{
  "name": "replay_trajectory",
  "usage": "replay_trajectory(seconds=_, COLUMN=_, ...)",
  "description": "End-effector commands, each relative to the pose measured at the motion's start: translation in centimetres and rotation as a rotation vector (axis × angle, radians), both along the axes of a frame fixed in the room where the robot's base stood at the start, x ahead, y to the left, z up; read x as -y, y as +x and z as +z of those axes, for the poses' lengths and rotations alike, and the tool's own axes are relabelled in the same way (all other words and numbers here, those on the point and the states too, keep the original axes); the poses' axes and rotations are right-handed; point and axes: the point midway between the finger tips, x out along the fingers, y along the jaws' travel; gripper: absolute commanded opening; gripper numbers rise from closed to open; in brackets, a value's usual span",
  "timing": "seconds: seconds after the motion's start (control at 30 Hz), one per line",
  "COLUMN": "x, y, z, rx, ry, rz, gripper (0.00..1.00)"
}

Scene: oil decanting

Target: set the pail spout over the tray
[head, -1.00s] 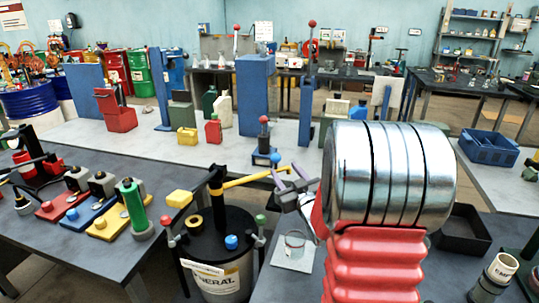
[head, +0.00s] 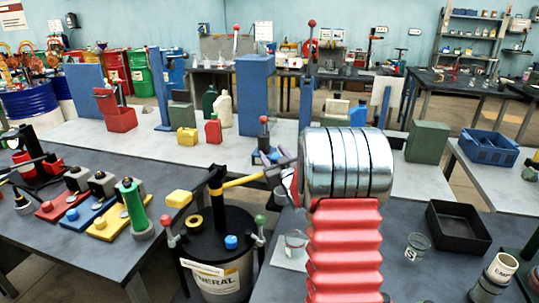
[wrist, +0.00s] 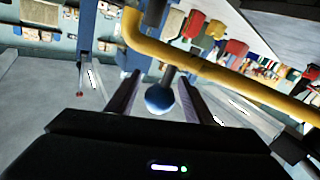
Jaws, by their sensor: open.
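The pail (head: 220,268) stands at the front centre with a black lid and pump. Its yellow spout (head: 243,181) reaches right from the pump head, and a blue ball knob sits near its outer end. My gripper (head: 272,156) is at that end, its fingers open. In the wrist view, the blue ball knob (wrist: 160,99) lies between the fingers of my gripper (wrist: 160,82), with gaps seen on both sides. The yellow spout (wrist: 215,72) crosses just beyond. The black tray (head: 457,248) lies empty on the right table, well apart from the spout.
Another glass (head: 417,246) stands left of the tray. A pipe-like container (head: 497,274) is at the front right.

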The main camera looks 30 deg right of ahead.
Motion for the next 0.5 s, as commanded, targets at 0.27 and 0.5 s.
replay_trajectory(seconds=0.27, x=0.24, y=0.83, z=-0.03, rx=0.000, ry=0.000, rz=0.000, gripper=0.47)
replay_trajectory(seconds=0.5, x=0.26, y=0.79, z=-0.01, rx=0.000, ry=0.000, rz=-0.001, gripper=0.41)
